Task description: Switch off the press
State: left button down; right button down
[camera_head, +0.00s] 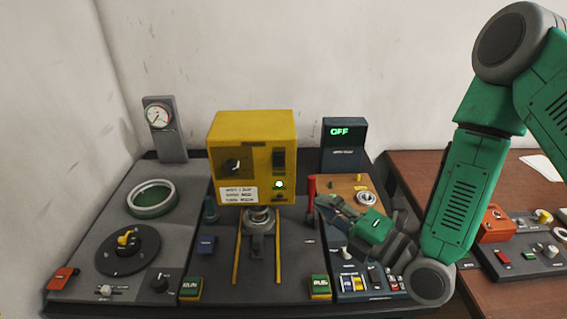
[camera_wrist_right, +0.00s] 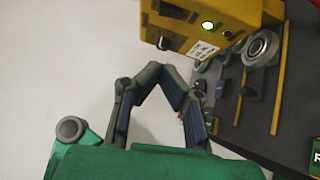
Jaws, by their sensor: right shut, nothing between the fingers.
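The yellow press (camera_head: 252,158) stands at the middle back of the bench. Its front has a black round knob (camera_head: 231,166), a dark switch (camera_head: 279,159) and a lit green lamp (camera_head: 279,184). A white label (camera_head: 238,194) sits below the knob. In the right wrist view the press (camera_wrist_right: 205,24) shows at the top, with its lamp (camera_wrist_right: 208,25) lit. My right gripper (camera_head: 322,201) is shut and empty, right of and below the press front; its fingertips also meet in the wrist view (camera_wrist_right: 164,70). My left gripper is not in view.
A red-handled lever (camera_head: 311,192) stands very near my right fingertips. A dark display (camera_head: 344,132) reads OFF. Green buttons (camera_head: 190,288) (camera_head: 320,286) flank the press's yellow rails. A gauge (camera_head: 158,117) and ring (camera_head: 152,198) are left; a brown table (camera_head: 430,170) is right.

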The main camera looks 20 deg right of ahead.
jog(key=shift+a, duration=0.15)
jog(key=p, duration=0.3)
send_near(274, 159)
jog(key=a+f+x, duration=0.1)
jog(key=x, duration=0.5)
jog(key=shift+w+d+r, duration=0.3)
jog(key=shift+w+r, duration=0.15)
jog(key=shift+r, duration=0.1)
